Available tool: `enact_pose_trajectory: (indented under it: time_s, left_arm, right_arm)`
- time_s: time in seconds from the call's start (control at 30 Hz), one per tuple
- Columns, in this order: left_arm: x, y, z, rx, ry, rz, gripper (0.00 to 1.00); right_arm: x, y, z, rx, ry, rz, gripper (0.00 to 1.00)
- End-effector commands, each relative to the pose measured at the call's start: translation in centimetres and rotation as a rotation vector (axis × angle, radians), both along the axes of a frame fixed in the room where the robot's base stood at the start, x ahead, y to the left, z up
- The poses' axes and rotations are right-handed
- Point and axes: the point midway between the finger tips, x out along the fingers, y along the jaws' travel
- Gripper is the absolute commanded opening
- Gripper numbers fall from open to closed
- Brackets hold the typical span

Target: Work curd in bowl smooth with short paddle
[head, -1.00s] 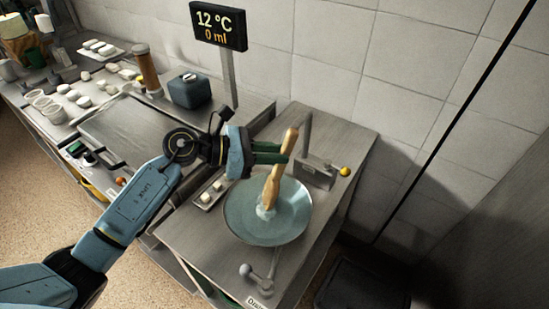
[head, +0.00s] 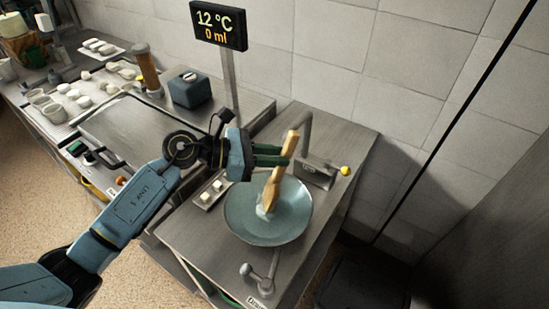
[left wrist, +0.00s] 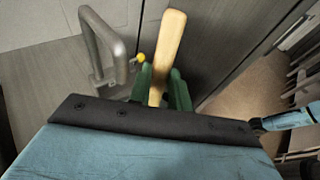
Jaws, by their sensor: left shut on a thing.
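The short wooden paddle (head: 276,180) stands tilted in the bowl, its lower end down in the middle left of the bowl. My left gripper (head: 283,155), with green fingers, is shut on the paddle's upper part. In the left wrist view the paddle's handle (left wrist: 168,48) rises between the green fingers (left wrist: 160,88). The grey-blue bowl (head: 290,225) is wide and shallow and stands on the steel counter. A small pale mass of curd (head: 262,211) shows at the paddle's lower end; the paddle hides part of it. My right gripper is out of view.
A tap (head: 306,135) with a yellow knob (head: 345,170) stands behind the bowl. A lever (head: 262,278) is at the counter's front. A small tray with white pieces (head: 209,194) lies left of the bowl. A display (head: 218,25) reads 12 °C, 0 ml.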

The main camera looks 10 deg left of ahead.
Motion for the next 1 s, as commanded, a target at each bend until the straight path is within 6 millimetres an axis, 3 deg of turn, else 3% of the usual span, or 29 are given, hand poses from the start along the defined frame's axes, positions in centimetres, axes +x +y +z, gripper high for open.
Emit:
enact_pose_trajectory:
  time_s: [0.27, 0.77, 1.0]
  left_arm:
    - [0.9, 0.4, -0.3, 0.004, -0.001, 0.001, 0.00]
    - [-0.7, -0.2, 0.1, 0.003, 0.003, 0.000, 0.00]
    - [-0.5, -0.1, 0.0, 0.002, 0.001, 0.001, 0.00]
  right_arm:
    - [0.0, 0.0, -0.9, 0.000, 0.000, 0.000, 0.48]
    - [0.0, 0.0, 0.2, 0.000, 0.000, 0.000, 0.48]
    - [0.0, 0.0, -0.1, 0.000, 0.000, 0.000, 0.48]
